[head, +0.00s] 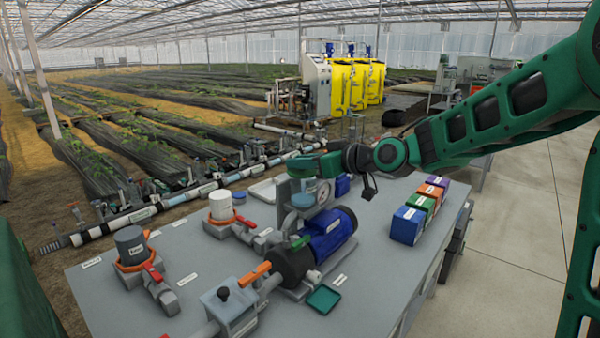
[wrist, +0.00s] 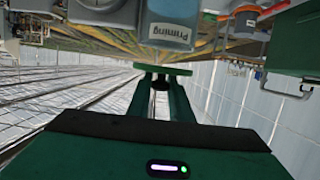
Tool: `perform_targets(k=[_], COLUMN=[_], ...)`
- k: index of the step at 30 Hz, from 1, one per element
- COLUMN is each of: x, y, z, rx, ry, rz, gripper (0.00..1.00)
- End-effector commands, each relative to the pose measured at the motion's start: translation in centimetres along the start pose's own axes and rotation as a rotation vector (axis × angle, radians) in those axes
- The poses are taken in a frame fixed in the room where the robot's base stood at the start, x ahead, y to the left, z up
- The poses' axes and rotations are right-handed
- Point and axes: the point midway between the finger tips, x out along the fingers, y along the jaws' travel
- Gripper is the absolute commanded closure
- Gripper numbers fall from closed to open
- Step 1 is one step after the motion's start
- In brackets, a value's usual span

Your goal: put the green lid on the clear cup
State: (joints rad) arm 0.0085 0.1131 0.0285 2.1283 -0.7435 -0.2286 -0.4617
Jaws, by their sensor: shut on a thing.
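My gripper (wrist: 162,76) is shut on the green lid (wrist: 163,68), a thin round disc seen nearly edge-on between the fingertips in the wrist view. In the head view my green hand (head: 318,165) is over the back of the bench, by the pump and its gauge; the lid cannot be told apart from the hand there. The lid is held in the air, apart from the fittings. I cannot make out the clear cup for certain in either view. A grey block labelled "Priming" with a round blue top (wrist: 169,32) is close to the lid in the wrist view.
The grey bench (head: 200,265) carries a blue pump motor (head: 328,228), a round gauge (head: 323,193), orange-collared filters (head: 131,250), and a small green tray (head: 323,299). Several coloured boxes (head: 407,226) stand at the right.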

Motion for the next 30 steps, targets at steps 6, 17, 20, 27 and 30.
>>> perform_targets(k=[6, 17, 20, 27, 30], x=[0.6, 0.6, 0.6, 0.5, -0.3], y=[0.0, 0.0, 0.0, 0.0, 0.1], z=[2.3, 2.4, 2.4, 2.2, 2.2], rx=[0.001, 0.0, 0.0, 0.0, 0.0], ry=[-0.001, -0.001, -0.001, 0.0, 0.0], rz=[-0.001, 0.0, 0.0, 0.001, 0.003], gripper=[1.0, 0.62, 0.62, 0.62, 0.62])
